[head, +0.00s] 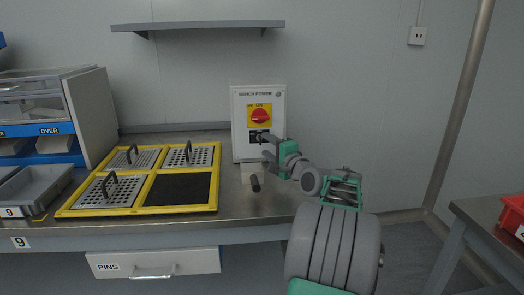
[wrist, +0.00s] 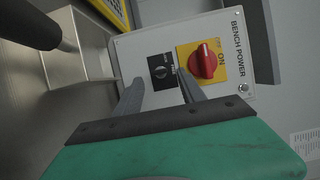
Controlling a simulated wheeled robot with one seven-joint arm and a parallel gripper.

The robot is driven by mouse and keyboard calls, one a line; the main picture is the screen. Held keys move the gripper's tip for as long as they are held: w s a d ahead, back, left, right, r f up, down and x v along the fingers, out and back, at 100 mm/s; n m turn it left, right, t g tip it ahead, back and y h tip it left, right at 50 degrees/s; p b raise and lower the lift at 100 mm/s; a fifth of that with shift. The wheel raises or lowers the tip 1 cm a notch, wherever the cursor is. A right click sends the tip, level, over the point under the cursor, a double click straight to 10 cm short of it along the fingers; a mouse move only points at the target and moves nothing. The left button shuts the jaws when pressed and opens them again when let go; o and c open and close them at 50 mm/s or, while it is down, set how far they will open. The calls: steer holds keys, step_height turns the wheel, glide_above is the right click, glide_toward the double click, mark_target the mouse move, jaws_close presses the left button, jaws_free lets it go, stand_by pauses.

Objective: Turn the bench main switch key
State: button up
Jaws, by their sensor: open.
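The bench power box (head: 237,128) stands at the back of the bench, a pale panel with a red knob (head: 260,116) on a yellow plate. Below the knob is a black key-switch plate (head: 253,135), partly hidden by my gripper in the head view. In the wrist view the box appears turned sideways, and the black key-switch plate (wrist: 162,70) lies just beyond the fingertips. A small round lock shows on it; I cannot make out a key clearly. My gripper (head: 266,149) is open and empty in front of the plate, and its fingers (wrist: 158,82) show in the wrist view.
A black-handled thing (head: 255,184) stands by a pale metal block (head: 249,170) below the box; both are close to my gripper. A yellow-framed tray (head: 148,211) with perforated plates is to the left. A shelf (head: 200,27) hangs above.

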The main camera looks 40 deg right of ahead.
mark_target(260, 140)
steer(key=x, duration=0.4)
steer(key=shift+b, duration=0.35)
jaws_close()
